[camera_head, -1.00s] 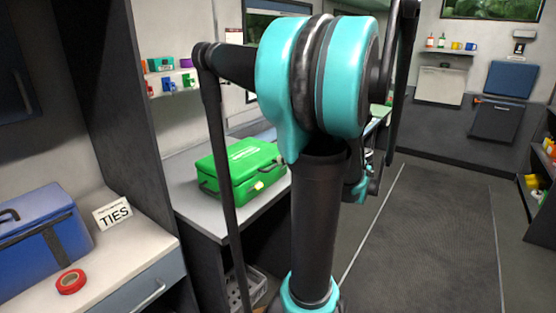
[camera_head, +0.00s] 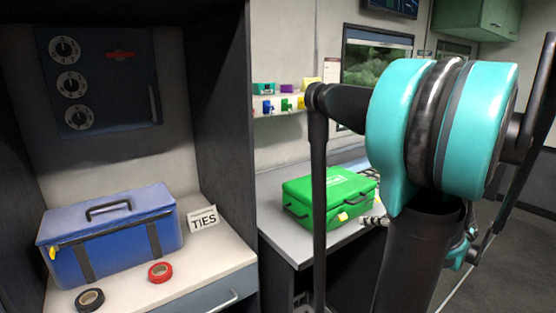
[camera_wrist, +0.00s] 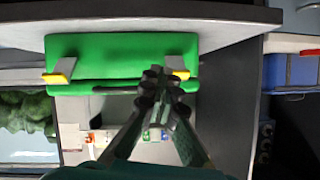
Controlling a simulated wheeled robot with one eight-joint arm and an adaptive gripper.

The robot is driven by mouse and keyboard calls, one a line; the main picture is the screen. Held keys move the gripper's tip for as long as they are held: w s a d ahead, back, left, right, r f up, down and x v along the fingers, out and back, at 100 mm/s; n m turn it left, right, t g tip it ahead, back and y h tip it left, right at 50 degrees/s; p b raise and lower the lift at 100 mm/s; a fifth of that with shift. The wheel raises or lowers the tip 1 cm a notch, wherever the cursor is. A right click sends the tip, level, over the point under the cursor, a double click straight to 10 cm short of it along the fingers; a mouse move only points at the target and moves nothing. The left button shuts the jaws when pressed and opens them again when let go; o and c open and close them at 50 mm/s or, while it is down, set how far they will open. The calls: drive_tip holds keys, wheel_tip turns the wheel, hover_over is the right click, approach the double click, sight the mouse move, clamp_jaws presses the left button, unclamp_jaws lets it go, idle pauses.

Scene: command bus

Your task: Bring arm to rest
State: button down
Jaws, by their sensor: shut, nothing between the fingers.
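My arm, with its turquoise joint, fills the right half of the head view. My gripper (camera_wrist: 160,88) shows in the wrist view with its fingertips together and nothing between them. Behind the fingers is a green case (camera_wrist: 120,58) with yellow latches; the fingers hide part of its edge, and I cannot tell the exact gap. In the head view the green case (camera_head: 325,190) sits closed on a grey counter (camera_head: 280,228), just left of my arm. A small grey part by the case's right side may be my gripper, mostly hidden behind the arm.
A blue toolbox (camera_head: 115,240) stands on the left counter (camera_head: 185,288), with a TIES sign (camera_head: 203,219), red tape (camera_head: 160,271) and black tape (camera_head: 89,299). A dial panel (camera_head: 100,78) is above. A small shelf (camera_head: 280,108) holds coloured items. Floor shows at lower right.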

drive_tip(key=s+a+f+m+g+h, duration=0.2)
drive_tip(key=s+a+f+g+h, duration=0.1)
drive_tip(key=f, duration=0.5)
drive_tip(key=s+a+f+m+g+h, duration=0.3)
drive_tip(key=s+a+f+h, duration=0.2)
drive_tip(key=s+a+f, duration=0.2)
drive_tip(key=shift+s+f, duration=0.2)
drive_tip(key=shift+f, duration=0.35)
drive_tip(key=shift+a, duration=0.1)
idle(0.8)
